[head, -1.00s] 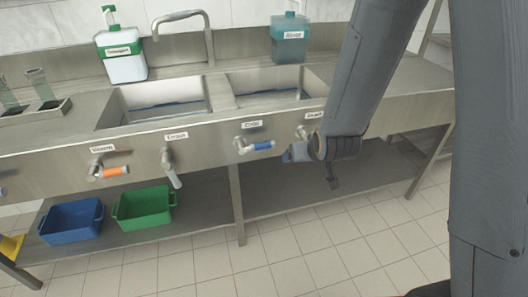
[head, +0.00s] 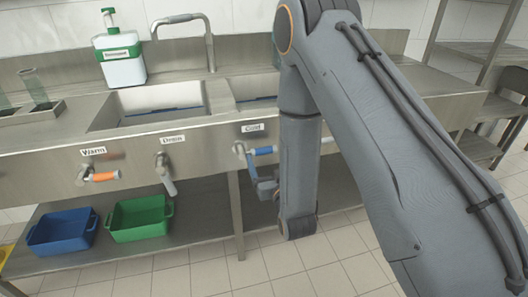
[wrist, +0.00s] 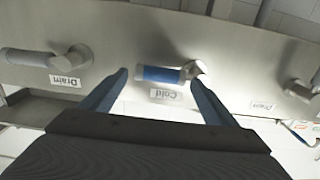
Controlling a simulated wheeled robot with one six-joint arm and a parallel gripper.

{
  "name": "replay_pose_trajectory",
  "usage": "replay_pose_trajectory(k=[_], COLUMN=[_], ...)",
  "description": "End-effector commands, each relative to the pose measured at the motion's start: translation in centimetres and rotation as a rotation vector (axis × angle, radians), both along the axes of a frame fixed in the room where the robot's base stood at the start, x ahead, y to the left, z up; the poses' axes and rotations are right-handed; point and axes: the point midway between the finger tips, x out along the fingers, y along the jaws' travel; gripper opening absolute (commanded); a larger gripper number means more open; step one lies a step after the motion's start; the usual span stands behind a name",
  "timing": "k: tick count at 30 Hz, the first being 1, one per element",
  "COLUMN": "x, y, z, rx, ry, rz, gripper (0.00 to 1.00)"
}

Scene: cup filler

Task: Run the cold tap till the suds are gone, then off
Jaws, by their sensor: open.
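The cold tap's blue handle (head: 264,150) lies sideways on the sink front, below the "Cold" label (head: 252,128). My gripper (head: 262,184) is just below it, open and empty. In the wrist view the blue handle (wrist: 162,75) shows beyond and between the spread fingers of my gripper (wrist: 157,95), with no visible contact. The spout (head: 210,45) stands behind the basins; I make out no running water. The left basin (head: 150,116) shows a dark bluish patch inside. The right basin (head: 235,92) is mostly hidden by my arm, and I cannot make out suds.
To the left are the drain lever (head: 169,185), pointing down, and the warm tap's orange handle (head: 105,176). In the wrist view a grey drain handle (wrist: 30,58) is left of the cold handle. Blue (head: 65,233) and green (head: 140,220) tubs sit on the lower shelf.

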Motion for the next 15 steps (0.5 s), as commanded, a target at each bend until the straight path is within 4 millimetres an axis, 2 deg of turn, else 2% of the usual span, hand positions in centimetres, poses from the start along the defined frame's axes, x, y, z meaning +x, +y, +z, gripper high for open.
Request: replay_pose_trajectory(k=[7, 15], x=[3.5, 4.8], y=[1.0, 1.4], z=[0.1, 0.0], rx=[0.000, 0.000], ry=[-0.001, 0.001], rz=[-0.001, -0.001], gripper=[0.81, 0.81])
